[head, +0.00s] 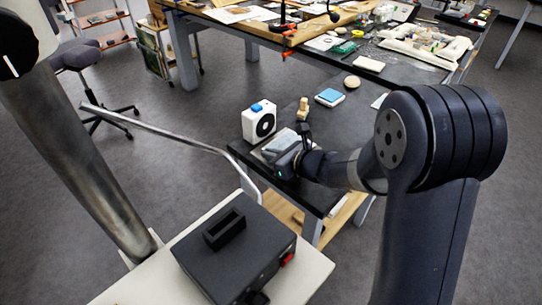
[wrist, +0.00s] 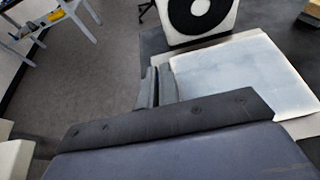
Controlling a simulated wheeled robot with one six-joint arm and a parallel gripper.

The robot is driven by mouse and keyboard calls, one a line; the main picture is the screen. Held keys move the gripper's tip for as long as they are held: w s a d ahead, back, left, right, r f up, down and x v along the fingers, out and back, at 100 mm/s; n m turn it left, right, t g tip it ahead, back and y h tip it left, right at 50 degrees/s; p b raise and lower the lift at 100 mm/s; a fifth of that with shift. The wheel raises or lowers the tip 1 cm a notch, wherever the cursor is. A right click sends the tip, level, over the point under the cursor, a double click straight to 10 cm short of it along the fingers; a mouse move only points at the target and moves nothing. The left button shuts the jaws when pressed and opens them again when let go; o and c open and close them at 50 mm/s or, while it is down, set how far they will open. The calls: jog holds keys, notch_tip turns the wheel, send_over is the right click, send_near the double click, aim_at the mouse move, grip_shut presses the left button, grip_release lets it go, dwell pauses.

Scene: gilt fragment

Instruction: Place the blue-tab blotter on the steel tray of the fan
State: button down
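The fan (head: 258,123) is a white box with a round black grille and a blue piece on top, at the near left of the dark table; its lower front shows in the wrist view (wrist: 198,12). A flat pale steel tray (wrist: 235,72) lies in front of it. A white block with a blue top (head: 329,97) lies farther back; I cannot tell surely whether it is the blue-tab blotter. My gripper (wrist: 157,76) is low beside the tray's left edge in the wrist view. Its fingers are close together, with nothing visible between them. In the head view it partly hides the tray.
A small wooden object (head: 303,109) stands right of the fan. A round pale disc (head: 352,82) and a white block (head: 369,63) lie farther back. The far table is crowded with tools and papers.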

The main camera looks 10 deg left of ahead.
jog(key=c, duration=2.1)
grip_release()
jog(key=shift+f, duration=0.25)
jog(key=o, duration=0.5)
jog(key=shift+c, duration=0.2)
jog(key=shift+r, duration=0.1)
jog(key=shift+r, duration=0.15)
jog(key=v, duration=1.2)
jog(key=shift+d, duration=0.1)
